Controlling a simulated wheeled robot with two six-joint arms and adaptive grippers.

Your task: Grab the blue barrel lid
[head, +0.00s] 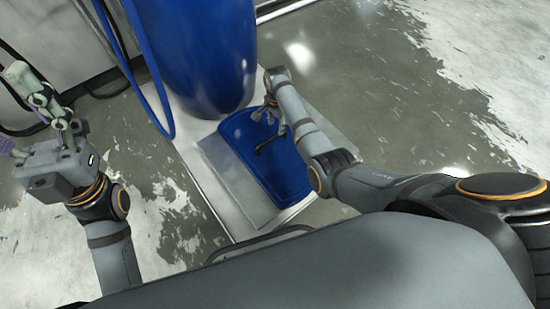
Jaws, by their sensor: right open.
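The blue barrel lid (285,180) is a flat blue panel with rounded corners and a dark handle (270,143). It lies on a pale metal platform in front of the large blue barrel (205,50). My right gripper (268,118) is over the far end of the lid, close to the handle. It is open, and I cannot tell whether its fingers touch the lid or handle. My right arm covers the lid's right edge. My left gripper (12,112) is at the far left, away from the lid, with its fingers apart and nothing visible between them.
The metal platform (215,165) has bare room left of the lid. A blue hose or strap (150,70) hangs down the barrel's left side. The worn grey floor (400,100) is clear at right.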

